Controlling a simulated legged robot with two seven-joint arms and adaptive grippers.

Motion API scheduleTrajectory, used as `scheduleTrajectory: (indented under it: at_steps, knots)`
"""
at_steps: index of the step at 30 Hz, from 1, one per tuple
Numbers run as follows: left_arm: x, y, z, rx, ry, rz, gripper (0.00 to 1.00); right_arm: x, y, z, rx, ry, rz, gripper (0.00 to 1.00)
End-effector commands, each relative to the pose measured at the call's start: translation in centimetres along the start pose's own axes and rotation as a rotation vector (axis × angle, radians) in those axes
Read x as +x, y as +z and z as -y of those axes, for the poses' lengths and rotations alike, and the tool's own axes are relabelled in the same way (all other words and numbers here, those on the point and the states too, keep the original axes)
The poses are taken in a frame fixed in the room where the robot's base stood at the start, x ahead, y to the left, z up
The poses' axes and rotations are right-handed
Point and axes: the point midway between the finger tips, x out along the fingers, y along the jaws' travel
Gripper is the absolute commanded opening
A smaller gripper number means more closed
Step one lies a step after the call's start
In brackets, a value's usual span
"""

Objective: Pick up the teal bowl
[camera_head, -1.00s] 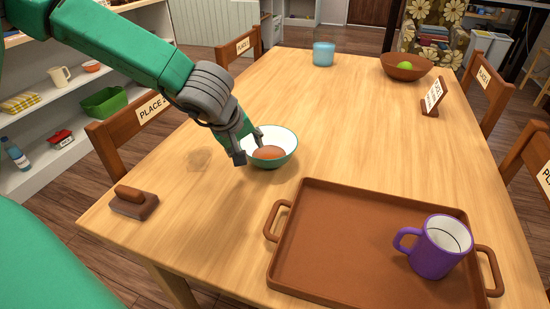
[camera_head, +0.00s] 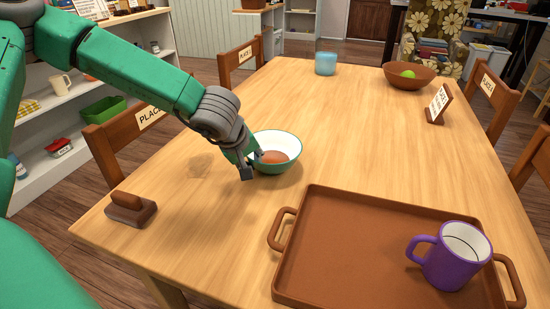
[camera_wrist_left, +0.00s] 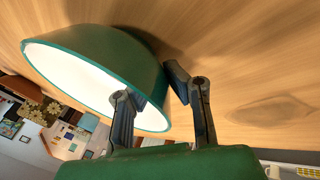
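The teal bowl (camera_head: 287,165), white inside, sits upright on the table in the head view, with an orange-brown round thing (camera_head: 275,157) in it. The bowl fills the upper left of the left wrist view (camera_wrist_left: 140,66), where its contents are hidden. My left gripper (camera_head: 254,166) is at the bowl's left side, low over the table. In the left wrist view its fingers (camera_wrist_left: 156,91) straddle the bowl's wall, one inside the rim and one outside. I cannot tell whether they are pressed shut on it. My right gripper is not in view.
A brown tray (camera_head: 345,235) with a purple mug (camera_head: 455,258) lies at the front right. A brown block-like object (camera_head: 131,208) is near the left edge. A blue cup (camera_head: 326,63), a brown bowl with green fruit (camera_head: 405,80) and a sign (camera_head: 438,104) stand farther back. Mid-table is clear.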

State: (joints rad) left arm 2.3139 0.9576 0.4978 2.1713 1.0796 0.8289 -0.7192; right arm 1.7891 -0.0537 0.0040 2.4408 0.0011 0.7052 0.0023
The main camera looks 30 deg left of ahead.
Motion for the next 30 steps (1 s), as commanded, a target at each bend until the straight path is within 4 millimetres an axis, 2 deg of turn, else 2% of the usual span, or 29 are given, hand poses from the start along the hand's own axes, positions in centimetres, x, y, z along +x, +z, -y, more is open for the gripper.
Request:
scheduleTrajectory:
  at_steps: [17, 30]
  knots:
    - [-0.9, 0.1, -0.5, 0.003, -0.005, -0.005, 0.0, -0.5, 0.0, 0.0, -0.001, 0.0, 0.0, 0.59]
    - [-4.7, -1.2, -2.4, 0.002, 0.0, -0.005, 0.0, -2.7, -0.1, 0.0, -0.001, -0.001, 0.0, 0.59]
